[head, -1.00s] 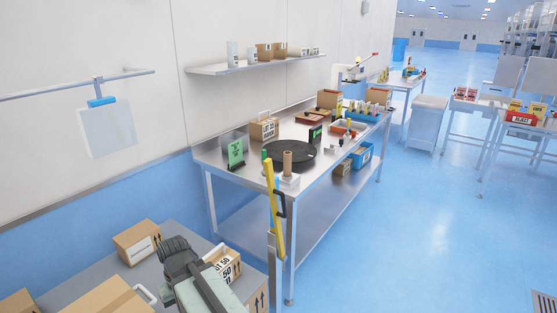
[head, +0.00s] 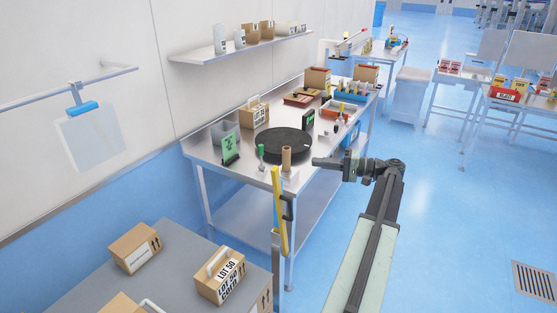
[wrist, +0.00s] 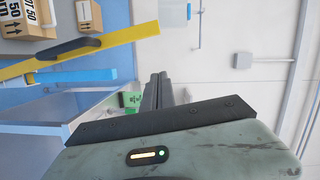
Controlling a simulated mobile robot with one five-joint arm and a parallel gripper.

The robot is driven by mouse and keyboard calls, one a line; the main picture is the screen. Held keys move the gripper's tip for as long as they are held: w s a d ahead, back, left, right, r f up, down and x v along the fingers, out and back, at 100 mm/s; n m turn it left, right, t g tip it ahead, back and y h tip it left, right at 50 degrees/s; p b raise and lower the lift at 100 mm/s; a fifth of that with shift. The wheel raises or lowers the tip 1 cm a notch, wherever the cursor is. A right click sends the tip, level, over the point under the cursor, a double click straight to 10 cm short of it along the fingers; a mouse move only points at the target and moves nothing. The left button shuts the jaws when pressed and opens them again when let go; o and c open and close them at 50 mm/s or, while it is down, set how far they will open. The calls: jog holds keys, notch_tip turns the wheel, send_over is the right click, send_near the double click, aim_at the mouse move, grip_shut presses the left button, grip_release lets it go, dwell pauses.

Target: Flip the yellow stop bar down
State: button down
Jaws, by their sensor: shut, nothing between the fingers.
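The yellow stop bar (head: 278,208) stands upright, slightly tilted, at the near corner of the steel workbench. A dark handle (head: 289,208) sits on its right side. In the wrist view the yellow stop bar (wrist: 120,40) runs across the upper left, with the dark handle (wrist: 70,48) along it. My gripper (head: 316,162) is shut and empty. It is to the right of the bar's upper end in the head view, apart from it, pointing left. In the wrist view my gripper's fingers (wrist: 158,90) are together, with the bar beyond them to the upper left.
The steel workbench (head: 228,177) holds a black turntable (head: 284,143), a green sign (head: 226,146) and a brown cylinder (head: 286,158) near the bar. A grey surface with boxes (head: 134,248) is at the lower left. Open blue floor (head: 440,230) lies to the right.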

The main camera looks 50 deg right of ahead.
jog(key=w+a+f+b, duration=0.1)
jog(key=w+a, duration=0.6)
jog(key=a, duration=0.1)
jog(key=shift+w+a, duration=0.4)
jog(key=shift+f, duration=0.1)
